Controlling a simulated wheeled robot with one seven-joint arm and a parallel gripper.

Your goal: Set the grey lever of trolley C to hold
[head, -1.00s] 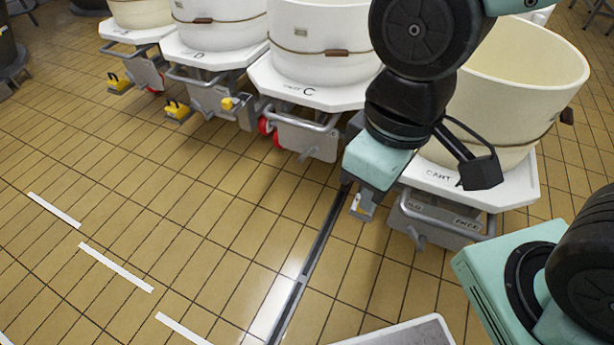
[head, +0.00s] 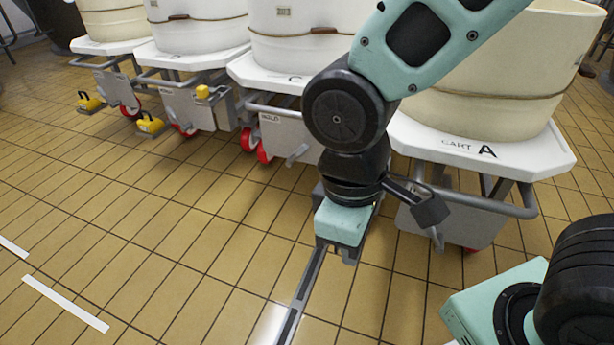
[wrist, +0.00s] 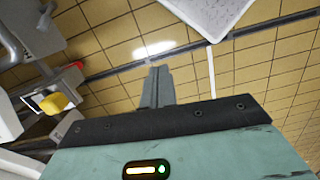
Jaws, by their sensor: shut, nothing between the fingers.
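Trolley C (head: 262,73) stands at upper middle in the head view, with a large cream vat on its white top. Under its front edge hangs a grey plate (head: 284,138) with HOLD lettering at its left end; the rest of the lettering is hidden behind my arm. The grey lever (head: 298,154) sticks out low on this plate, to the left of my arm. My gripper (head: 348,256) points down over the floor, between trolleys C and A, apart from the lever. In the wrist view its fingers (wrist: 155,88) are together and empty.
Trolley A (head: 520,158) stands right of my arm, its grey lever (head: 437,240) low in front. Trolley D (head: 185,58) is on the left with yellow blocks near it. A dark floor channel (head: 305,285) runs below my gripper. Tiled floor at front left is clear.

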